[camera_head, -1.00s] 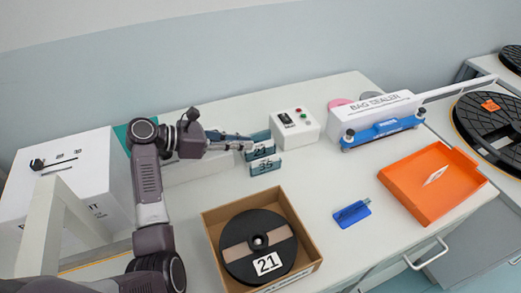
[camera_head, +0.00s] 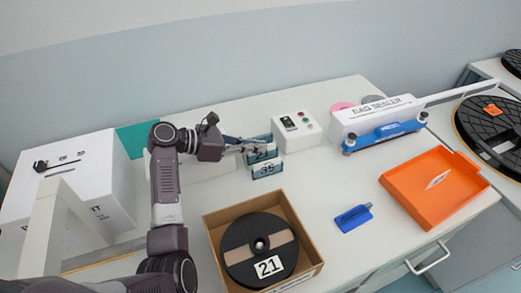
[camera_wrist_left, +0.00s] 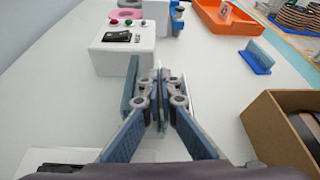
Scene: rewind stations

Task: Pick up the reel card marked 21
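The reel card marked 21 (camera_head: 262,157) stands upright among small blue-grey cards on the table, partly covered by my fingers in the head view. A card marked 35 (camera_head: 267,169) stands just in front of it. My left gripper (camera_head: 258,148) reaches in from the left at the cards. In the left wrist view its fingertips (camera_wrist_left: 160,93) are close together on both sides of the thin middle card, seen edge-on, and look shut on it. Another card (camera_wrist_left: 132,84) stands to the left there, outside the fingers. My right gripper is not in view.
A white button box (camera_head: 297,129) stands right behind the cards. A cardboard box (camera_head: 213,228) with a black reel (camera_head: 236,262) labelled 21 is in front. A blue holder (camera_head: 353,218), orange tray (camera_head: 428,218) and bag sealer (camera_head: 372,115) lie to the right.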

